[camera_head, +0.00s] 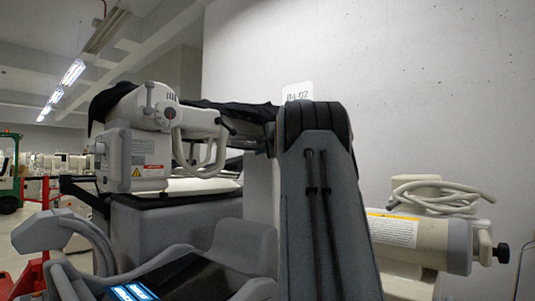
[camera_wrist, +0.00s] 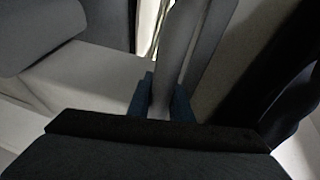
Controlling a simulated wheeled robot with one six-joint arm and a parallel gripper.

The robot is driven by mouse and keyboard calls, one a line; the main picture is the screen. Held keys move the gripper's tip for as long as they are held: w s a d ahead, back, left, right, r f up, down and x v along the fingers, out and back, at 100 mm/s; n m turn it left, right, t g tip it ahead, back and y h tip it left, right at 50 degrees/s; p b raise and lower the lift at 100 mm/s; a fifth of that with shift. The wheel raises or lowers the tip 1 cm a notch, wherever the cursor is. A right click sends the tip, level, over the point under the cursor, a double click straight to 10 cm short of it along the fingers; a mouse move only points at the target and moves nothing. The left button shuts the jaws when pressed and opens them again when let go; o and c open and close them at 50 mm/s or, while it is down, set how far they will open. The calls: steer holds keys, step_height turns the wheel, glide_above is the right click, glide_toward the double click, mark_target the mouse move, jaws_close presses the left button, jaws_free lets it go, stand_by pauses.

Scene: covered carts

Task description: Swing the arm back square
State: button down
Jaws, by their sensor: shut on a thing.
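In the head view a cream jointed arm (camera_head: 202,118) reaches across the top of a machine at left, with a boxy head (camera_head: 133,158) at its left end. A pale curved handle hangs under it. In the wrist view my gripper (camera_wrist: 160,98) is shut, its blue fingers on either side of a grey bar (camera_wrist: 179,45). The bar runs up and away from the fingers. I cannot tell which part of the machine this bar is. My gripper cannot be made out in the head view, and a tall grey padded shape with black straps hides the machine's right side.
A beige cylinder (camera_head: 424,238) with a coiled hose (camera_head: 440,196) lies at the right. A concrete wall (camera_head: 400,90) closes the back, with a white tag (camera_head: 298,92) in front. A green vehicle (camera_head: 10,172) and red frames stand far left. Nearby space looks crowded.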

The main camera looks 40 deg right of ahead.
steer(key=shift+s+d, duration=0.65)
steer(key=c, duration=1.6)
jaws_free()
steer(key=shift+d+f, duration=0.1)
steer(key=shift+w+a, duration=0.15)
steer(key=shift+a, duration=0.25)
steer(key=b+v, duration=0.2)
steer(key=v, duration=0.5)
steer(key=shift+s+a+b, duration=0.1)
steer(key=shift+s+b, duration=0.25)
steer(key=shift+b, duration=0.05)
